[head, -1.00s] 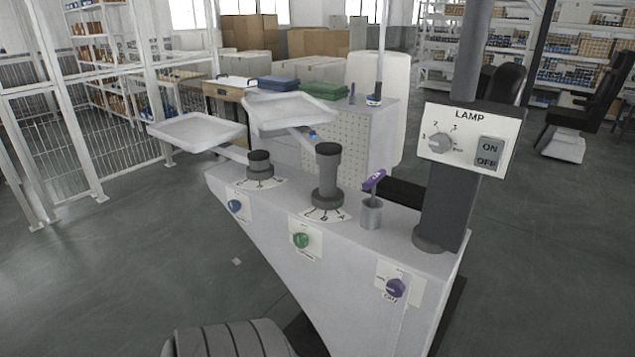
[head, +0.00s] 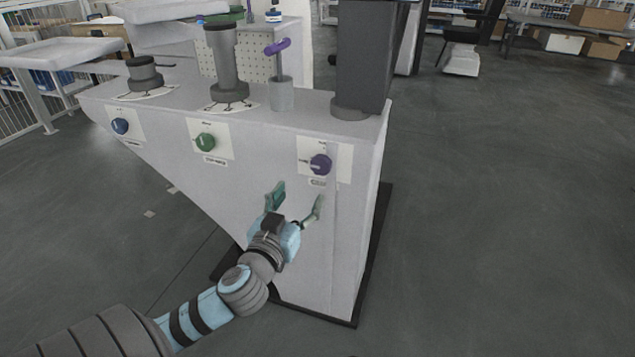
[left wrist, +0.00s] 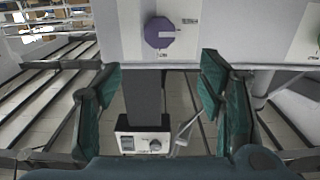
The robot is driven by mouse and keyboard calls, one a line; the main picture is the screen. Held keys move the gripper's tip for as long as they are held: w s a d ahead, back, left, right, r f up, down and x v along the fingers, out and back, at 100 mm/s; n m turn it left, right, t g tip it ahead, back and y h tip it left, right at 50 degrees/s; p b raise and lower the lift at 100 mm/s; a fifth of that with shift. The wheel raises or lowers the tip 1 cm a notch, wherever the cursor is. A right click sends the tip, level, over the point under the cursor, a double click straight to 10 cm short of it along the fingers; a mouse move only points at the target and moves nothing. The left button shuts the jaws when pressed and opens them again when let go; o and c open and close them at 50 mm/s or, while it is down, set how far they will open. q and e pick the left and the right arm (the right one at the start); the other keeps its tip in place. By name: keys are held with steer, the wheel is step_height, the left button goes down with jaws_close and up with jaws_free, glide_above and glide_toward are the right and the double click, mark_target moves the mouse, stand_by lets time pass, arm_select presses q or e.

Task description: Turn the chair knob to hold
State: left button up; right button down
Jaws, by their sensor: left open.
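Three knobs sit on labelled plates on the front of the grey console: a blue knob (head: 120,126), a green knob (head: 205,142) and a purple knob (head: 320,164). Their small labels are too blurred to read, so I cannot tell which is the chair knob. My left gripper (head: 296,198) is open and empty, with its fingers pointing up just below the purple knob and apart from it. In the left wrist view, the purple knob (left wrist: 159,33) shows beyond the gap between the green fingers of the left gripper (left wrist: 159,72). My right gripper is not in view.
Light trays (head: 60,52) stick out at the left. The floor to the right is clear.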

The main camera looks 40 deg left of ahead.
mark_target(320, 165)
arm_select(q)
steer(key=b+x, duration=0.2)
steer(key=x, duration=1)
steer(key=shift+w, duration=0.1)
steer(key=shift+w+a, duration=0.15)
steer(key=shift+w, duration=0.1)
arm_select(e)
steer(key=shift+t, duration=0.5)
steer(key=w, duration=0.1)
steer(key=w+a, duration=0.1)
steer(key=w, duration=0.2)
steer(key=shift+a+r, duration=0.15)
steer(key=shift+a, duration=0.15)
arm_select(q)
steer(key=c, duration=1.1)
